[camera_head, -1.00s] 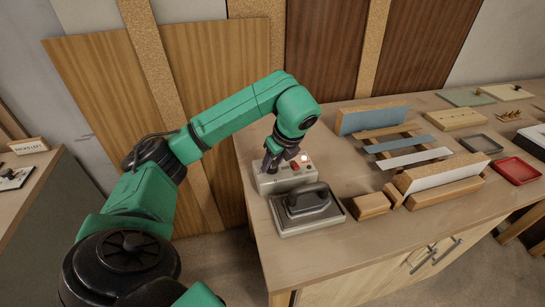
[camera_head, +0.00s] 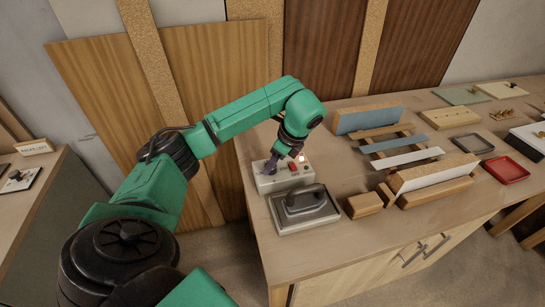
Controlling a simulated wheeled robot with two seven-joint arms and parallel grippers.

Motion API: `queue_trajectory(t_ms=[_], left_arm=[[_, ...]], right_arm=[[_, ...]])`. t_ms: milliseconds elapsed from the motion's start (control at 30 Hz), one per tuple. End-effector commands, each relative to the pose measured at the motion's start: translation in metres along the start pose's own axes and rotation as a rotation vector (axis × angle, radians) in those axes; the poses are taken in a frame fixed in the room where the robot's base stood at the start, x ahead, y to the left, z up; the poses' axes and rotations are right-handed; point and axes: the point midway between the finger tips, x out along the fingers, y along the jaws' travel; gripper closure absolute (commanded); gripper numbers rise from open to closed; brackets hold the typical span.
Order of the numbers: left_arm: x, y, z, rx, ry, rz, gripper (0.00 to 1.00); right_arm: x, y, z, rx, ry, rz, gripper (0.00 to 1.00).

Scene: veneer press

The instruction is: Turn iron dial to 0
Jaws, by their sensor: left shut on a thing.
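The control box (camera_head: 286,178) is a small pale box on the left end of the wooden bench. It has a red switch (camera_head: 293,167) and a small white light (camera_head: 302,157) at its back right. My left gripper (camera_head: 270,167) reaches down onto the left part of the box and is shut on the dial there. The fingers hide most of the dial, so its setting cannot be read. The iron (camera_head: 305,200) with its dark handle sits on a pale stand just in front of the box. My right gripper is not in view.
Wood blocks (camera_head: 365,204) stand right of the iron. Further right are veneer strips on racks, a red tray (camera_head: 505,169) and a grey tray (camera_head: 473,143). Tall veneer boards (camera_head: 205,80) lean on the wall behind. The bench front (camera_head: 380,235) is clear.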

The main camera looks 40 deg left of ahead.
Motion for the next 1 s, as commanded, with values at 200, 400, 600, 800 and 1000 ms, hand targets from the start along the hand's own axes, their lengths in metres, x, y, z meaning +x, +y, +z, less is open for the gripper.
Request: queue_trajectory(t_ms=[200, 400, 600, 800, 1000], left_arm=[[0.001, 0.001, -0.001, 0.001, 0.0, 0.003, 0.39], [0.001, 0.0, 0.0, 0.001, 0.0, 0.002, 0.24], [-0.003, 0.0, 0.0, 0.001, 0.0, 0.0, 0.24], [-0.041, -0.001, 0.004, -0.002, -0.001, -0.005, 0.24], [-0.103, -0.002, 0.004, 0.0, -0.001, -0.005, 0.24]], right_arm=[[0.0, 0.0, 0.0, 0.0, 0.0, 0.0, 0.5], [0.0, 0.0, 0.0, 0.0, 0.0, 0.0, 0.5], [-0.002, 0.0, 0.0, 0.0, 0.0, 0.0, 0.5], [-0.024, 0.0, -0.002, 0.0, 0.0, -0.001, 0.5], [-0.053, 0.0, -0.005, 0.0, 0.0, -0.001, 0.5]])
